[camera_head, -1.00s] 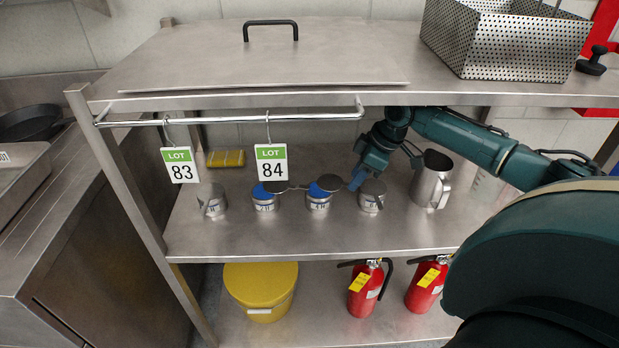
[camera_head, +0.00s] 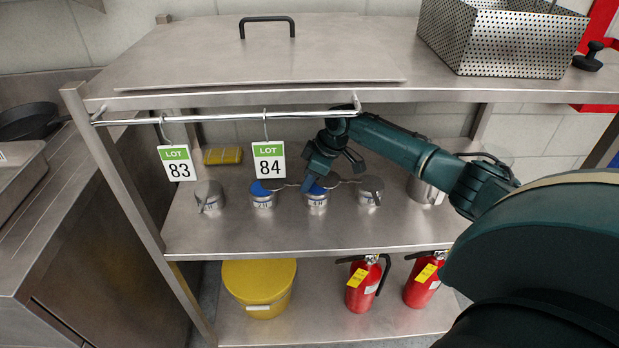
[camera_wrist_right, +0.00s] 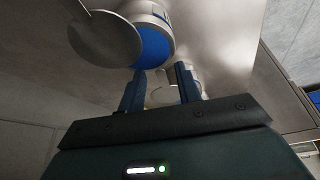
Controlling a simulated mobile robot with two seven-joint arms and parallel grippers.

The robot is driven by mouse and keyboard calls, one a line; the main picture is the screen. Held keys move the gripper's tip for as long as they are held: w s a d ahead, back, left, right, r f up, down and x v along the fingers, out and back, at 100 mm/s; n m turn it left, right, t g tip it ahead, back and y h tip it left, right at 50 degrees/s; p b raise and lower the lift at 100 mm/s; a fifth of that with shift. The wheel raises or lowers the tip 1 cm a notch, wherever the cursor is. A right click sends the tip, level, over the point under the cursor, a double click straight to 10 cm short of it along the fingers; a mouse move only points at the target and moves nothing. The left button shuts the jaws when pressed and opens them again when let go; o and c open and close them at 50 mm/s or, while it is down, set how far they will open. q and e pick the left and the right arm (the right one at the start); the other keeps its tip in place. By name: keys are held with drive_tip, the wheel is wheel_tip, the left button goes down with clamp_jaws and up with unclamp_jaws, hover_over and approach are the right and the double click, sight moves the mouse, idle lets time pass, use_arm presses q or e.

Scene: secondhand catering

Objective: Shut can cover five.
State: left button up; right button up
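Small grey cans stand in a row on the middle shelf; their label numbers are too small to read. The second can (camera_head: 263,202) and third can (camera_head: 317,203) show blue tops, with round grey covers swung to the right. The leftmost can (camera_head: 209,201) and rightmost can (camera_head: 367,199) show grey tops. My right gripper (camera_head: 309,187) is just above the third can and partly hides it. In the right wrist view, my right gripper (camera_wrist_right: 160,85) has its fingers apart. A blue-topped can with a grey cover (camera_wrist_right: 103,38) is close above them; another can's cover (camera_wrist_right: 163,95) shows between them.
A metal pitcher (camera_head: 423,190) stands right of the cans, partly behind my right arm. Lot tags 83 (camera_head: 177,164) and 84 (camera_head: 269,160) hang from the rail (camera_head: 225,117) in front. A yellow sponge (camera_head: 222,156) lies at the back. The upper shelf is close above.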

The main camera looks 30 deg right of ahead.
clamp_jaws()
idle(0.4)
